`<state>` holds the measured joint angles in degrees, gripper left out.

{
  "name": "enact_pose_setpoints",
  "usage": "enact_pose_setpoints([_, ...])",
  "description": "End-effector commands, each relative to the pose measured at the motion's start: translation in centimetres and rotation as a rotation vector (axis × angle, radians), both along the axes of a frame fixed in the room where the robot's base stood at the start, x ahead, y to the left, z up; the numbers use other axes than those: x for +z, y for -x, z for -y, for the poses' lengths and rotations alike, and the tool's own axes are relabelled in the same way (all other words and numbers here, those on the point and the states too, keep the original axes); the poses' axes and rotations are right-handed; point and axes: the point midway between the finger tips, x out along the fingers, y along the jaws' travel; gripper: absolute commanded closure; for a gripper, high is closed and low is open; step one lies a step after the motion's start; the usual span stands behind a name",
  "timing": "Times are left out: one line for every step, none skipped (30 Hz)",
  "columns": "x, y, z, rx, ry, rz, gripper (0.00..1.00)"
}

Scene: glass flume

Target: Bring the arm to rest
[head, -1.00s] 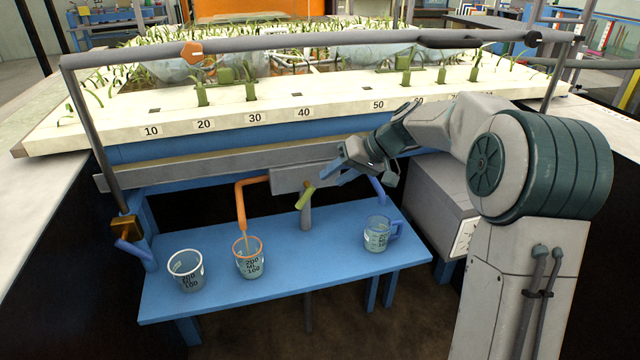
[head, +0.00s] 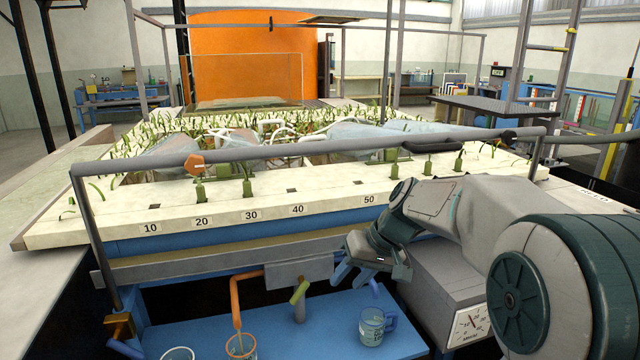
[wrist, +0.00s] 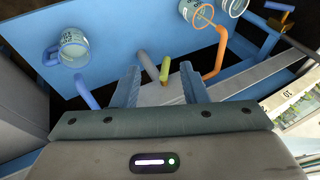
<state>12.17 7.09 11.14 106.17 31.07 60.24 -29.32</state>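My gripper (head: 357,273) hangs above the right part of the blue bench, in front of the flume's edge, with my arm folded in from the right. In the wrist view my gripper (wrist: 157,88) has its two blue fingers apart, with nothing between them. A blue-handled measuring cup (head: 373,326) stands on the bench below my gripper, apart from it. It also shows in the wrist view (wrist: 72,48).
An orange-rimmed cup (head: 241,346) stands under the orange spout (head: 236,302), with a pale cup (head: 178,354) to its left. A green-handled valve (head: 299,292) stands between spout and gripper. A grey rail (head: 300,150) crosses above the planted bed. A dial box (head: 470,325) stands right.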

Motion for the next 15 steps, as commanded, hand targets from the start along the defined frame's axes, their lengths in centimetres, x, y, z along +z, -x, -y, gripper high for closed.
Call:
enact_pose_setpoints([2.3, 2.2, 0.4, -0.020, 0.050, -0.009, 0.60])
enact_pose_setpoints([2.7, 3.4, 0.7, -0.037, 0.077, -0.013, 0.60])
enact_pose_setpoints([3.3, 4.9, 1.2, -0.058, 0.114, -0.021, 0.60])
enact_pose_setpoints([3.8, 6.1, 1.6, -0.074, 0.139, -0.026, 0.60])
enact_pose_setpoints([4.2, 7.3, 2.0, -0.091, 0.164, -0.028, 0.60])
enact_pose_setpoints([4.8, 8.8, 2.6, -0.112, 0.198, -0.030, 0.60])
enact_pose_setpoints([5.2, 9.9, 3.0, -0.128, 0.221, -0.032, 0.60])
enact_pose_setpoints([5.6, 11.0, 3.4, -0.146, 0.243, -0.032, 0.60])
enact_pose_setpoints([6.0, 12.5, 4.0, -0.167, 0.272, -0.032, 0.60])
enact_pose_setpoints([6.3, 13.6, 4.4, -0.182, 0.291, -0.030, 0.60])
enact_pose_setpoints([6.6, 14.7, 4.9, -0.198, 0.311, -0.029, 0.60])
enact_pose_setpoints([6.9, 16.0, 5.4, -0.218, 0.333, -0.026, 0.60])
enact_pose_setpoints([7.1, 16.9, 5.8, -0.230, 0.349, -0.023, 0.60])
enact_pose_setpoints([7.2, 17.8, 6.2, -0.242, 0.363, -0.021, 0.60])
enact_pose_setpoints([7.4, 18.8, 6.6, -0.259, 0.378, -0.018, 0.60])
